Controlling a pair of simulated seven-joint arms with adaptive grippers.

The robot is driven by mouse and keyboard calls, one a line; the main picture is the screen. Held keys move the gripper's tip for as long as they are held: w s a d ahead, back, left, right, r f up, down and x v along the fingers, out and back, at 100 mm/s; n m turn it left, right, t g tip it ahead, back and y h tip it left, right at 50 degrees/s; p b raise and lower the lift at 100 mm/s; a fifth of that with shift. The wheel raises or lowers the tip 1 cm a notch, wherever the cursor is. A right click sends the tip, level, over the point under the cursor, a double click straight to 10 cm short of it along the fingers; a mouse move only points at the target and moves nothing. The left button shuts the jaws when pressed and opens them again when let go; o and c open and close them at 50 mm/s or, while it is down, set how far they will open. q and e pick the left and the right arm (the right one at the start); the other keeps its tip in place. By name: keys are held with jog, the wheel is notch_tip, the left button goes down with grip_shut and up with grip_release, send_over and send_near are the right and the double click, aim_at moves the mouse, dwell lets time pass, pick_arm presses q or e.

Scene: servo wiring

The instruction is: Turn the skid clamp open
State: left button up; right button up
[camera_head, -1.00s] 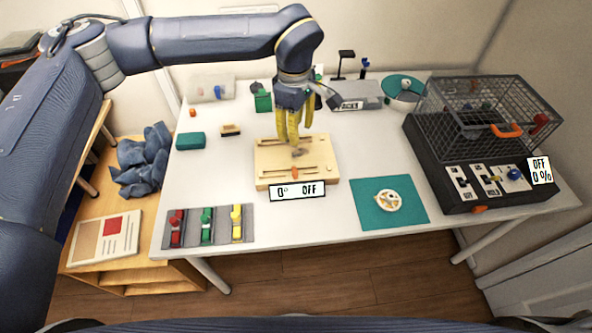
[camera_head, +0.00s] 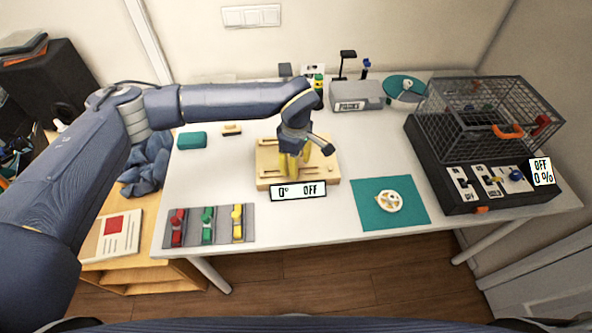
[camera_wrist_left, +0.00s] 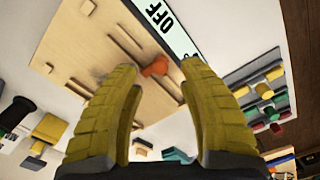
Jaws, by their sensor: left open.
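The wooden board (camera_head: 268,150) lies on the table with slots and ridges on top and a "0° OFF" label (camera_head: 298,191) at its front edge. It also shows in the left wrist view (camera_wrist_left: 95,45). In that view a small orange piece (camera_wrist_left: 155,67), which may be the skid clamp, sits on the board near the label. My left gripper (camera_head: 291,178) has yellow fingers and points down over the front part of the board. It is open; in the wrist view its fingertips (camera_wrist_left: 158,70) appear either side of the orange piece. Whether they touch it I cannot tell. The head view hides the piece.
A grey strip (camera_head: 192,238) with red, green and yellow clips lies at front left. A teal mat (camera_head: 365,208) with a cream wheel (camera_head: 388,201) is to the right. A black caged box (camera_head: 440,180) stands far right. Bare table lies between board and strip.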

pick_arm(q)
jog(key=shift+f, duration=1.55)
grip_shut()
